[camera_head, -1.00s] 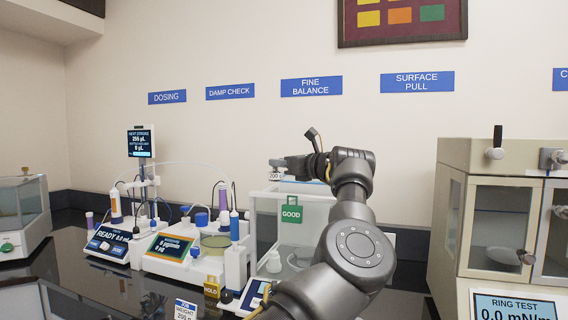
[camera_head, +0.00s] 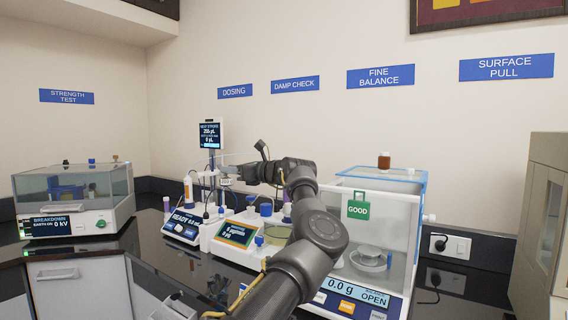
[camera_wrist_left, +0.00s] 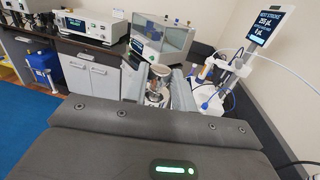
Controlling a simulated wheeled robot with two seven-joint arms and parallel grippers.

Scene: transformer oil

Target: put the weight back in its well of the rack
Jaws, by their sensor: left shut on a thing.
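My left gripper (camera_head: 226,172) is held in the air, in front of the dosing devices in the head view. In the left wrist view its two fingers (camera_wrist_left: 158,88) are shut on a small shiny metal weight (camera_wrist_left: 156,92). The weight is upright between the fingertips and clear of the counter. In the head view it is too small to make out well. I cannot make out the rack or its well; my left arm covers part of the front counter.
The fine balance (camera_head: 360,297) reads 0.0 g and OPEN, right of my arm. The dosing unit (camera_head: 182,227) and damp checker (camera_head: 238,234) stand behind my arm. The glass-walled breakdown tester (camera_head: 75,205) is at left. Dark counter lies between.

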